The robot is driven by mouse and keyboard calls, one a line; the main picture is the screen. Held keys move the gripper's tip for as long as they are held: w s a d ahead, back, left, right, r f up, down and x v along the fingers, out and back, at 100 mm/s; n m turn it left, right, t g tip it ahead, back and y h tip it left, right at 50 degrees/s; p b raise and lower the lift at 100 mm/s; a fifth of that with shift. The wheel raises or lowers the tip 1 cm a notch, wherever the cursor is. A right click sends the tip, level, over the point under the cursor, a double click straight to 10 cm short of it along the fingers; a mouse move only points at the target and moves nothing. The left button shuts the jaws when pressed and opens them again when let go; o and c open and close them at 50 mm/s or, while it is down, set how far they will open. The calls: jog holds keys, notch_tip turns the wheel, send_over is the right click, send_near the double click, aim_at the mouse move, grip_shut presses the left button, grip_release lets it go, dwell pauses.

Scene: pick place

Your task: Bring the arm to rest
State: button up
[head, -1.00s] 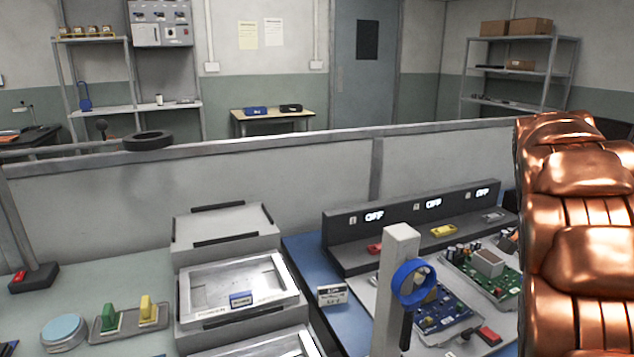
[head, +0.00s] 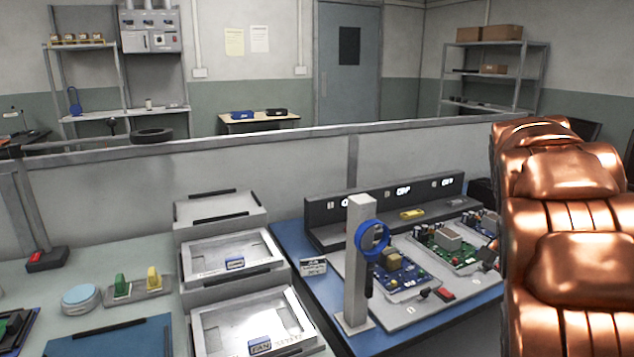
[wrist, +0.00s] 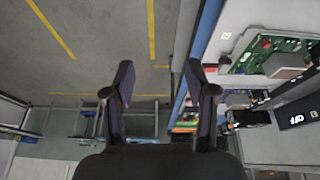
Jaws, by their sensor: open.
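My gripper (wrist: 158,90) shows in the wrist view with its two dark fingers spread apart and nothing between them. Below it in that view is grey floor with yellow lines, and the edge of the blue-topped bench runs just to its right. The gripper does not show in the head view. There my copper-coloured arm (head: 570,220) fills the right side, in front of the bench's right end.
The blue bench (head: 292,240) carries a grey post with a blue ring (head: 374,237), circuit boards (head: 440,240) and a dark panel with lit signs (head: 385,205). Stacked grey trays (head: 190,268) stand left of it. A low partition (head: 270,170) runs behind.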

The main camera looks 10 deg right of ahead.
jog(key=s+a+f+n+g+y, duration=0.15)
jog(key=s+a+f+n, duration=0.25)
jog(key=s+a, duration=0.45)
jog(key=s+a+f+n+y, duration=0.25)
jog(key=s+a+f, duration=0.2)
jog(key=a, duration=0.65)
jog(key=s+a+f+n+g, duration=0.1)
jog(key=s+a+f+n, duration=0.3)
jog(key=s, duration=0.3)
jog(key=s+a+f+n+g, duration=0.2)
jog(key=s+a+n, duration=0.1)
jog(key=s+a, duration=0.4)
notch_tip(320, 180, up, 20)
jog(key=s+d+t+p, duration=0.1)
jog(key=p, duration=1.7)
jog(key=shift+f, duration=0.15)
